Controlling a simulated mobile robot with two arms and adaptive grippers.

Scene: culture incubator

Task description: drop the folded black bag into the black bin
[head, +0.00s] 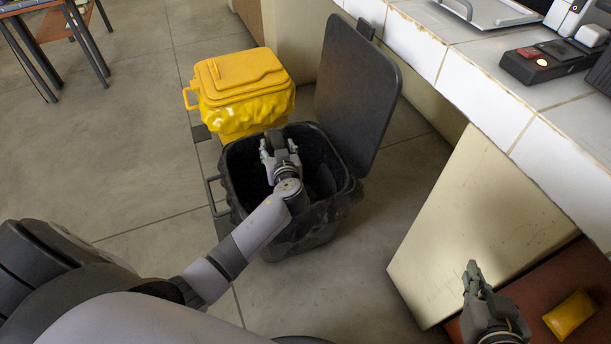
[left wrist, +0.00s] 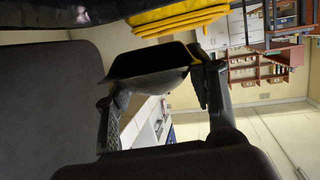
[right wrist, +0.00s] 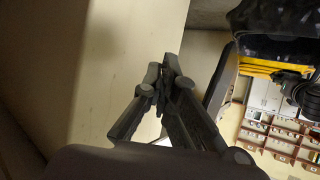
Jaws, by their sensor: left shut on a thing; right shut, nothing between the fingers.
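The black bin (head: 300,235) stands on the floor with its lid (head: 355,95) tipped up on the far right side. My left gripper (head: 275,145) is over the bin's opening. In the left wrist view my left gripper (left wrist: 155,75) is shut on the folded black bag (left wrist: 147,60), a flat dark piece held between its fingers. In the head view the bag cannot be told apart from the dark bin interior. My right gripper (head: 472,268) is shut and empty at the lower right, away from the bin; its fingertips meet in the right wrist view (right wrist: 168,68).
A yellow bin (head: 240,85) with a closed lid stands just behind the black bin. A white-tiled counter (head: 490,70) runs along the right. Below it, a yellow item (head: 570,314) lies on a reddish-brown surface. The floor to the left is mostly clear.

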